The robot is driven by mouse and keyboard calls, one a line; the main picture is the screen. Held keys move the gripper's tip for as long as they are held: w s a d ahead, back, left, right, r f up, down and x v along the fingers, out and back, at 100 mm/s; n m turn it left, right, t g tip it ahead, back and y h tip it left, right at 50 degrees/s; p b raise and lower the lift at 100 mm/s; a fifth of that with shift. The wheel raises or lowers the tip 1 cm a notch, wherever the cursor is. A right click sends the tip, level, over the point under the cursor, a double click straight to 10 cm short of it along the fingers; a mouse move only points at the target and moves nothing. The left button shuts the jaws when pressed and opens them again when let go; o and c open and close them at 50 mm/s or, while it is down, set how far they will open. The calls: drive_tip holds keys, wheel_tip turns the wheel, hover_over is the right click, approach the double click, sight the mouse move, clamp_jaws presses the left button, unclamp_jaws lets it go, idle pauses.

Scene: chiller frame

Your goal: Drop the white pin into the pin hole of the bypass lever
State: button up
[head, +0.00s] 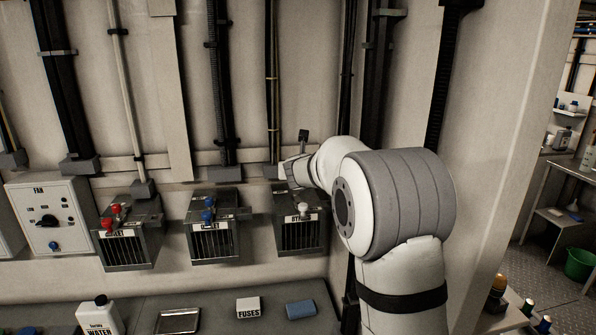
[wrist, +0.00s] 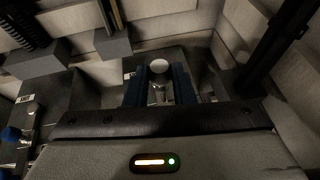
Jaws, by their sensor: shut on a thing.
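In the wrist view my gripper (wrist: 159,88) has its two blue fingers closed on the white pin (wrist: 158,66). The pin's round white head shows between the fingers, with a metallic part just below it. In the head view my gripper (head: 290,172) is at the bypass unit (head: 312,235), the rightmost of three slatted boxes, and the fingertips are hard to make out there. A small white knob (head: 303,208) shows at the front of that box, above its label. The pin hole is not visible, and I cannot tell whether the pin's lower end touches the lever.
The outlet unit (head: 213,240) with blue knobs and the inlet unit (head: 128,248) with red knobs stand to the left. Vertical pipes run up the wall behind. Below, a bench holds a fuses box (head: 248,307), a blue block (head: 300,310) and a metal tray (head: 178,332).

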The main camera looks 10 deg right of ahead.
drive_tip(key=shift+f+b, duration=1.25)
drive_tip(key=shift+f, duration=0.2)
drive_tip(key=shift+f+b, duration=2.6)
drive_tip(key=shift+b, duration=0.2)
idle(0.4)
drive_tip(key=o, duration=1)
drive_tip(key=shift+o, duration=0.2)
drive_tip(key=shift+s, duration=0.1)
drive_tip(key=v, duration=0.7)
drive_tip(key=shift+s+r, duration=0.15)
drive_tip(key=shift+s, duration=0.2)
